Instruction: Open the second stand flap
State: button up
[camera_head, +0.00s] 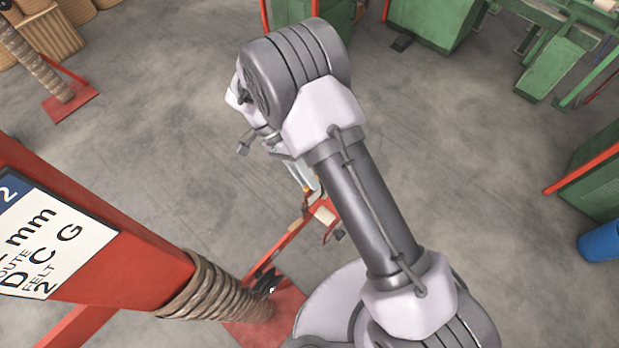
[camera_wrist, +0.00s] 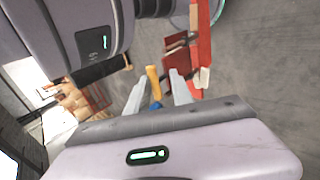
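A red stand beam with a sign marked 2 (camera_head: 110,255) slants across the lower left of the head view. A red frame part (camera_head: 290,238) on the floor side runs up toward my gripper (camera_head: 303,178), which is partly hidden by my wrist. In the wrist view my gripper (camera_wrist: 158,88) has its two pale fingers apart. A small yellow and blue piece (camera_wrist: 153,80) shows between them, with gaps on both sides. A red stand part (camera_wrist: 203,45) with a pale end lies just right of the fingers. I cannot tell which part is the flap.
A coil-wrapped post (camera_head: 215,295) stands at lower left, another (camera_head: 35,60) at upper left. Green machines (camera_head: 435,18) line the back, and a blue bin (camera_head: 601,242) stands at right. The grey floor between is mostly clear.

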jog(key=shift+w+a, duration=0.25)
jog(key=shift+a, duration=0.1)
jog(key=shift+f, duration=0.1)
dwell(0.3)
jog(key=p+v, duration=0.4)
jog(key=v, duration=1.3)
jog(key=shift+p, duration=0.35)
jog(key=shift+w+a, duration=0.1)
